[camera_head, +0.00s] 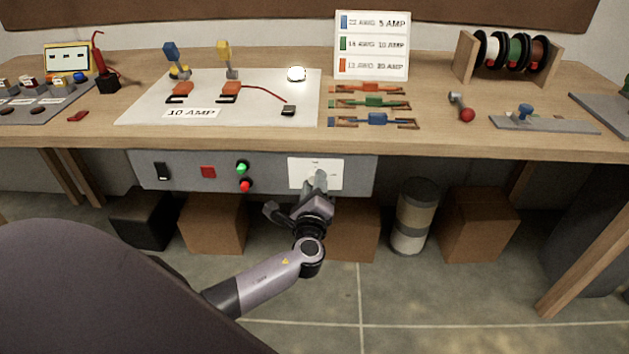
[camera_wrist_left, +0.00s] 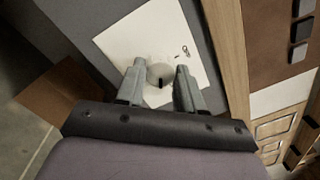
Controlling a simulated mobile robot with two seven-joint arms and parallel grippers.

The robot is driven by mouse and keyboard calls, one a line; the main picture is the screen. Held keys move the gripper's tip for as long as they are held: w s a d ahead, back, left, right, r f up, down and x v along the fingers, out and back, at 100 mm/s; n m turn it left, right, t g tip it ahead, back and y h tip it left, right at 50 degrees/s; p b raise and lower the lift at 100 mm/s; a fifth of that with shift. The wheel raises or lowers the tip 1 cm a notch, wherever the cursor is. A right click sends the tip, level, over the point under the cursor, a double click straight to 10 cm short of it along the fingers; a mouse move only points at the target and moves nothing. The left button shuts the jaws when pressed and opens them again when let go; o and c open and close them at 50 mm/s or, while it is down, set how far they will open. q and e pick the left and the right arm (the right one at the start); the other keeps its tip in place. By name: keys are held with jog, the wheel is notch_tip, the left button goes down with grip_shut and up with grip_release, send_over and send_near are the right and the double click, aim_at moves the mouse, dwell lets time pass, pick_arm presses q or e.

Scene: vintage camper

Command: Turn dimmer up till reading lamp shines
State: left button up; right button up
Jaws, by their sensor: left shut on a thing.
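The dimmer is a round pale knob (camera_wrist_left: 160,73) with a dark mark, on a white plate (camera_wrist_left: 140,35). In the head view that plate (camera_head: 330,168) is on the grey panel under the bench top, and my gripper hides the knob. My left gripper (camera_head: 318,182) reaches up to the plate from below. In the left wrist view its fingers (camera_wrist_left: 158,82) are on either side of the knob, shut on it. A small round lamp (camera_head: 296,74) on the white board looks bright white, as if lit. My right gripper is not in view.
The grey panel (camera_head: 270,188) also carries a black switch (camera_head: 162,171), a red square (camera_head: 208,172) and green and red buttons. Boxes and a bin (camera_head: 413,218) stand underneath.

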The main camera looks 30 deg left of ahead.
pick_arm(q)
jog(key=shift+m+h+p, duration=0.4)
jog(key=shift+m+p, duration=3)
jog(key=shift+m, duration=3)
jog(key=o, duration=1)
jog(key=shift+o, duration=0.2)
jog(key=shift+s, duration=0.1)
jog(key=v, duration=0.7)
jog(key=shift+p, duration=0.3)
